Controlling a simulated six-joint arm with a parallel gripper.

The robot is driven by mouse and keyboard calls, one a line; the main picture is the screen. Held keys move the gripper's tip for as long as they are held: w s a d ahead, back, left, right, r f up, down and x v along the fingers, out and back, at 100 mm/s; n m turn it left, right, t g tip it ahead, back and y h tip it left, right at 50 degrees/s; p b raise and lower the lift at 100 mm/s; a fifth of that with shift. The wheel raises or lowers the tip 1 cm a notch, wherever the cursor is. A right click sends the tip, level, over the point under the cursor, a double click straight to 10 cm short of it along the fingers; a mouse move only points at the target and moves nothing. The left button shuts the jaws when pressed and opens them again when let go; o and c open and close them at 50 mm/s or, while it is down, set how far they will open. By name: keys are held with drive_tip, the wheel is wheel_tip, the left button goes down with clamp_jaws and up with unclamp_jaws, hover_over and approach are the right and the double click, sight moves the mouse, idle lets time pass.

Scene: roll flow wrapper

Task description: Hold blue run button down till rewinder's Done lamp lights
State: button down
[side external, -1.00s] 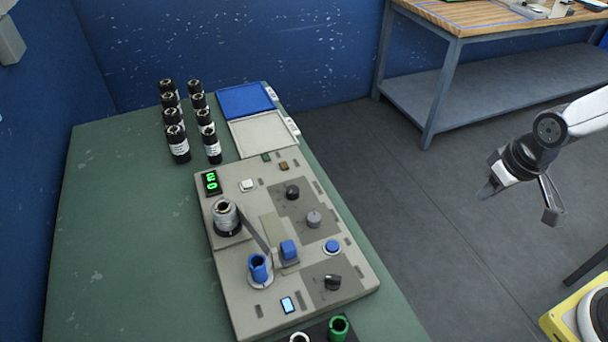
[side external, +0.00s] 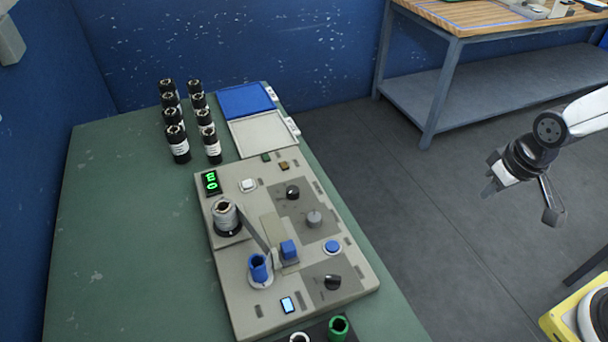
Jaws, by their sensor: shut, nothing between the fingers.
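The rewinder (side external: 225,285) is a beige panel machine on the green table. A round blue button (side external: 332,246) sits on its right side, with nothing touching it. A dark green lamp (side external: 266,157) and an amber-brown lamp (side external: 283,165) are at its far edge; neither looks brightly lit, and I cannot read which is Done. A green digit display (side external: 211,182) is lit at the far left corner. My gripper (side external: 488,191) is shut and empty, in the air well to the right of the rewinder, over the floor.
A wound roll (side external: 226,217), a blue core (side external: 259,268) and a blue block (side external: 289,250) stand on the machine. Several black rolls (side external: 178,144), a blue tray (side external: 245,99) and a white tray (side external: 262,134) lie beyond. A green core (side external: 338,327) is in front.

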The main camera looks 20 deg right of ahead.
drive_tip(key=shift+w+a, duration=0.1)
idle(0.8)
drive_tip(key=m+t+y, duration=0.2)
drive_tip(key=m+t, duration=0.4)
drive_tip(key=m, duration=1.9)
hover_over(336, 248)
wheel_tip(336, 248, down, 6)
drive_tip(key=shift+f, duration=0.1)
drive_tip(key=shift+f, duration=0.2)
drive_tip(key=shift+f, duration=4.25)
drive_tip(key=shift+f, duration=0.55)
